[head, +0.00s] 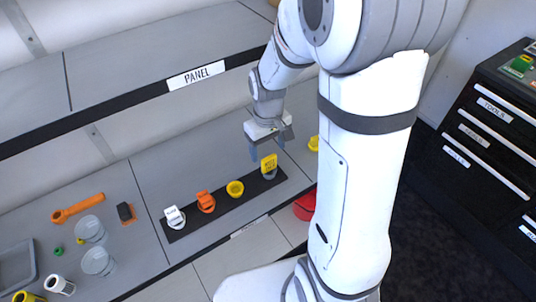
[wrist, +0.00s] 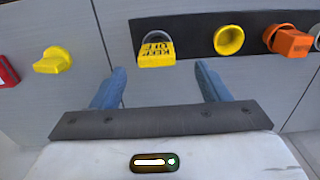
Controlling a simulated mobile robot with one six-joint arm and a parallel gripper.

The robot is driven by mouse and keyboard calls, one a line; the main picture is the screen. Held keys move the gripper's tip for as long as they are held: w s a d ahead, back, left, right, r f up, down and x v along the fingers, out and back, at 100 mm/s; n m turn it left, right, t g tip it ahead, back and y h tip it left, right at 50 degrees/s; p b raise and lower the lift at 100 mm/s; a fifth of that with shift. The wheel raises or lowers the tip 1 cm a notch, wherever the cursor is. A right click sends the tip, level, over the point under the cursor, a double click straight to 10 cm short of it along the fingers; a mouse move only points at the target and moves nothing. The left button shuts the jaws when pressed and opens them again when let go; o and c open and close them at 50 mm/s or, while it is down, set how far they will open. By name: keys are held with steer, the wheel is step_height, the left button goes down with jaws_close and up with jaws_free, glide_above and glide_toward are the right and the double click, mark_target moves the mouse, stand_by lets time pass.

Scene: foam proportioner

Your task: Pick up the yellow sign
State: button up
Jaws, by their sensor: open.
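The yellow sign (head: 269,161) stands at the right end of a black strip on the bench, on a grey ring-like base. In the wrist view the sign (wrist: 156,52) carries dark lettering that seems to read "KEEP OFF". My gripper (head: 266,147) is open and empty, above and just behind the sign in the head view. In the wrist view the sign lies ahead of the gap between the two blue fingers (wrist: 160,75), roughly centred and apart from both.
On the black strip (head: 222,207) are a yellow cup (head: 235,188), an orange piece (head: 205,201) and a white piece (head: 174,216). A yellow knob (wrist: 53,60) lies left in the wrist view. A shelf labelled PANEL (head: 195,76) overhangs the bench.

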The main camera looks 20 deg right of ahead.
mark_target(269, 156)
steer(key=f, duration=0.3)
steer(key=f+p, duration=0.1)
steer(key=f, duration=0.3)
steer(key=shift+w+d+f, duration=0.15)
steer(key=shift+w+d, duration=0.05)
steer(key=c, duration=1.1)
